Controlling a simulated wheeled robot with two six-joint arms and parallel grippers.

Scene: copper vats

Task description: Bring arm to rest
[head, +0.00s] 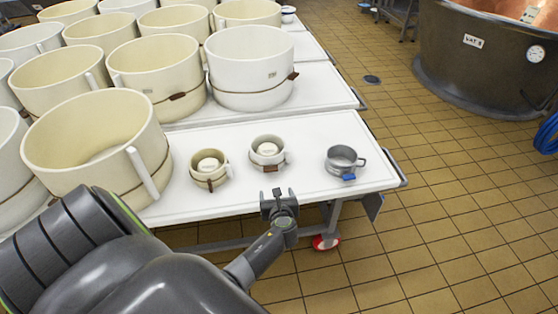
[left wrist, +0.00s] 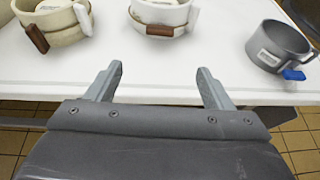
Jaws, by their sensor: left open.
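My left gripper (head: 280,200) is at the front edge of the near white table (head: 240,138), in front of the small white pot. Its jaws are open and empty in the left wrist view (left wrist: 160,82). A small cream pot (head: 208,169) stands on the table, left of the gripper. A small white pot (head: 267,152) with a brown tab stands just beyond the gripper, apart from it. A grey metal cup (head: 343,160) with a blue tab stands to the right. All three also show in the left wrist view. My right gripper is not in view.
Large cream tubs (head: 97,143) and a large white tub (head: 249,69) crowd the tables at left and behind. A big dark vat (head: 480,60) stands at the back right. The tiled floor (head: 430,190) right of the table is clear around a small drain (head: 372,79).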

